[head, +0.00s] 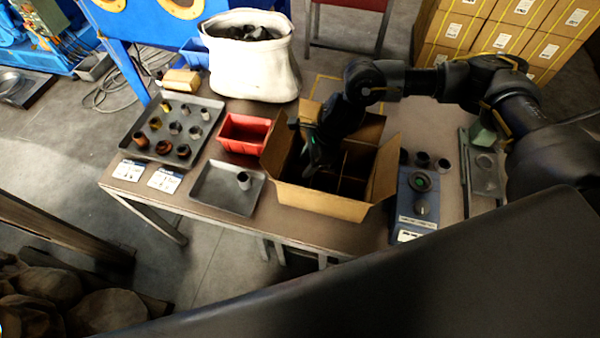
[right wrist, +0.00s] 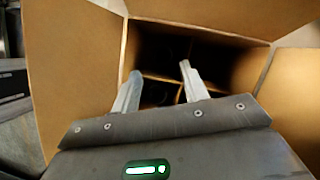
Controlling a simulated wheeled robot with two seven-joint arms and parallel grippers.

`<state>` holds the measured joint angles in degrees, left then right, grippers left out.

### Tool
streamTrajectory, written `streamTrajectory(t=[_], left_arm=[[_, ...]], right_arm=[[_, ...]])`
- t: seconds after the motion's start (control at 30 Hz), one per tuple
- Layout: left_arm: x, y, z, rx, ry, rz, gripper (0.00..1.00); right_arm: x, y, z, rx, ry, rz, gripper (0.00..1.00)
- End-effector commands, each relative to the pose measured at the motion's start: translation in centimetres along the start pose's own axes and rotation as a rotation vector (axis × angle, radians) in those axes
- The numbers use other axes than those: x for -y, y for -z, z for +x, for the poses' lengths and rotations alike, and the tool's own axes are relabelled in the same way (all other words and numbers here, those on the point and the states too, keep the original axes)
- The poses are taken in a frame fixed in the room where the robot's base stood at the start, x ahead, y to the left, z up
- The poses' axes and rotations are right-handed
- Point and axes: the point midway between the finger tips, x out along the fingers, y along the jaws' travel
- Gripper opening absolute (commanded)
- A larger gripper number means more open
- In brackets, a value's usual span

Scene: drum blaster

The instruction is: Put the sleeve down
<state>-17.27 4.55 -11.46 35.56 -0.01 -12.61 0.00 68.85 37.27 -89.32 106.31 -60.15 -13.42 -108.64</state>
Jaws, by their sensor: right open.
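My right gripper (head: 318,158) reaches down into the open cardboard box (head: 318,202), which has dividers making compartments. In the right wrist view the two fingers (right wrist: 160,76) are apart with nothing between their tips, over the dividers of the box (right wrist: 70,60). The compartments are dark; I cannot tell whether a sleeve lies in the one below the fingers. A grey sleeve (head: 244,180) stands on the small grey tray (head: 212,189) left of the box. Several more sleeves stand on the larger tray (head: 135,127). My left gripper does not show.
A red bin (head: 243,146) stands close left of the box. A white sack-like container (head: 250,75) is behind it. A blue device (head: 408,215) with dark cylinders near it stands right of the box. The box flaps stand outward around the gripper.

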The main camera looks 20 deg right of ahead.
Motion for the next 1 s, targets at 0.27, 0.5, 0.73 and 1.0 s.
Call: streamTrajectory(t=[0.27,0.5,0.73,1.0], left_arm=[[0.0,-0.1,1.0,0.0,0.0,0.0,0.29],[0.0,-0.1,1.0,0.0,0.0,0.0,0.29],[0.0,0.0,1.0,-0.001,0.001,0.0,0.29],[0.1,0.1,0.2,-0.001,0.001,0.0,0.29]], right_arm=[[0.0,0.0,-3.7,0.0,0.002,-0.001,0.44],[0.0,0.0,-4.3,0.0,0.0,0.0,0.44],[0.0,0.0,-4.3,0.0,0.0,0.0,0.44],[0.0,-0.3,-5.0,0.0,0.001,0.0,0.44]])
